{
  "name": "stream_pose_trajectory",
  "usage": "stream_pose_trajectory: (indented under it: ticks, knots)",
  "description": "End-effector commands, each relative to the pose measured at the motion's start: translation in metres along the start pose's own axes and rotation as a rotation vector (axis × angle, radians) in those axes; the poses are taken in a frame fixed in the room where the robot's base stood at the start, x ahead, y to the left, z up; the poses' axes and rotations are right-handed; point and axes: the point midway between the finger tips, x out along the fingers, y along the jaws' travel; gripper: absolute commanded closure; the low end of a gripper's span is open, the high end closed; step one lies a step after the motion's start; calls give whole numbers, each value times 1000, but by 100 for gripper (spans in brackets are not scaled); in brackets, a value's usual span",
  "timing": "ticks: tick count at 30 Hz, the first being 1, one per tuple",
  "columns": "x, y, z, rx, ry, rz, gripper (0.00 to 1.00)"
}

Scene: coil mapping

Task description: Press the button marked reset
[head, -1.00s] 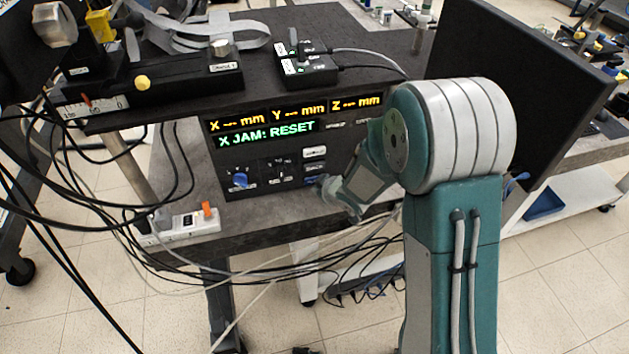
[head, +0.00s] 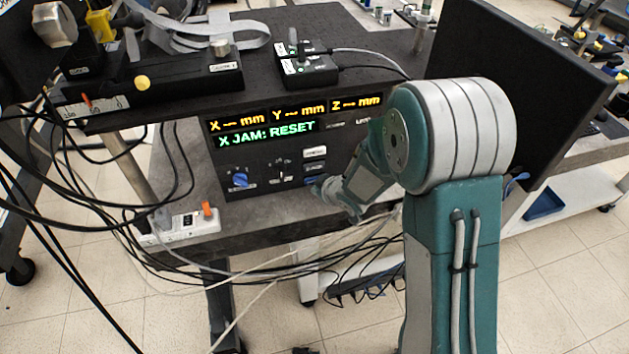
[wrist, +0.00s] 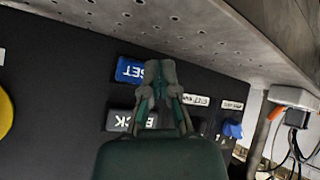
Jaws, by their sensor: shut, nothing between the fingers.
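The control panel (head: 262,160) stands upright on the bench and its green display (head: 266,135) reads "X JAM: RESET". A blue button (head: 315,168) is on the panel's lower right. In the wrist view, the blue button (wrist: 129,70) shows upside-down white letters ending in "SET"; the rest is hidden by my gripper (wrist: 160,68). My gripper is shut and empty, its fingertips overlapping the button's right part in that view. I cannot tell whether they touch it.
A dark button (wrist: 121,120) ending in "CK" lies beside the blue one. A blue knob (head: 239,180) is on the panel's left. A power strip (head: 185,228) stands on the bench's left. Cables hang below. A dark monitor (head: 520,95) stands right of the panel.

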Motion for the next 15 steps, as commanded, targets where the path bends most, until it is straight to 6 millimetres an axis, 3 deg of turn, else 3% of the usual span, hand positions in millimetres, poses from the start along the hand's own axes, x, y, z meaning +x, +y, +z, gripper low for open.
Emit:
stream_pose_trajectory:
  ticks: [15]
  knots:
    - [4, 5, -5, 0, 0, 0, 100]
